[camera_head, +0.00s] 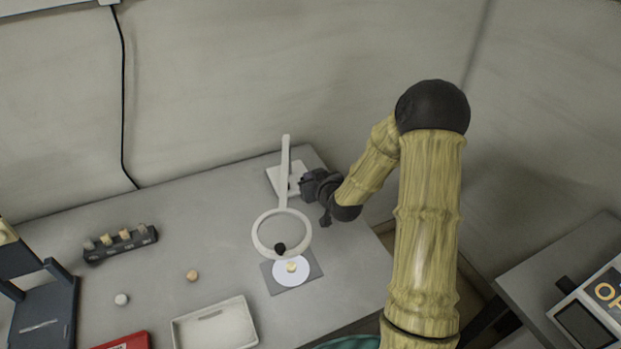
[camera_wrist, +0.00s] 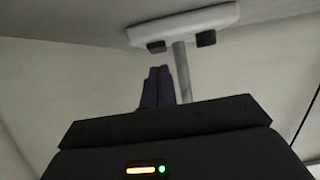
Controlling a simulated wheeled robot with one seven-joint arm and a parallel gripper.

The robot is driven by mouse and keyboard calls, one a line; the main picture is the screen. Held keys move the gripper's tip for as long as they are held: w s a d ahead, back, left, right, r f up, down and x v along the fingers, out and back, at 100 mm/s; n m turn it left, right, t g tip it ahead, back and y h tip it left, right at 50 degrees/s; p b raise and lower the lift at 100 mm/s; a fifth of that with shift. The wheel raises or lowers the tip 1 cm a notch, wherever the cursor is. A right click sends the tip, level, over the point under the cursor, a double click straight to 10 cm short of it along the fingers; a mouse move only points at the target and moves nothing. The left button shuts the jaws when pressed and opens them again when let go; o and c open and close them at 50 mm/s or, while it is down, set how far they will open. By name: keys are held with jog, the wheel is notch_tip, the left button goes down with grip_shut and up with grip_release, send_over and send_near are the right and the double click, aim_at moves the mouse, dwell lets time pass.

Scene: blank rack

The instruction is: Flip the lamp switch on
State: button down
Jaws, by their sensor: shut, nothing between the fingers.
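The white lamp has a ring head (camera_head: 259,240), an upright stem (camera_head: 285,165) and a pale base (camera_head: 277,182) near the table's back edge. My gripper (camera_head: 303,187) is beside the stem, just right of it and over or at the base. In the wrist view my fingers (camera_wrist: 158,86) are shut together with nothing between them. Above them a white part (camera_wrist: 183,24) shows two dark blocks and a grey post (camera_wrist: 183,72), with the fingers left of the post. Which block is the switch, and whether the fingers touch anything, I cannot tell.
A grey mat (camera_head: 314,270) with a white disc (camera_head: 281,276) and a small yellowish piece lies under the ring. A white tray (camera_head: 252,328), a dark rack (camera_head: 96,256) of small pieces and two loose round pieces are to the left. The wall is close behind.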

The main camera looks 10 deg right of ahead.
notch_tip(320, 180, up, 5)
jog(key=p, duration=0.3)
jog(key=s+d+b, duration=0.2)
jog(key=s, duration=0.8)
jog(key=shift+s+f, duration=0.15)
jog(key=shift+s, duration=0.1)
jog(key=shift+w, duration=0.1)
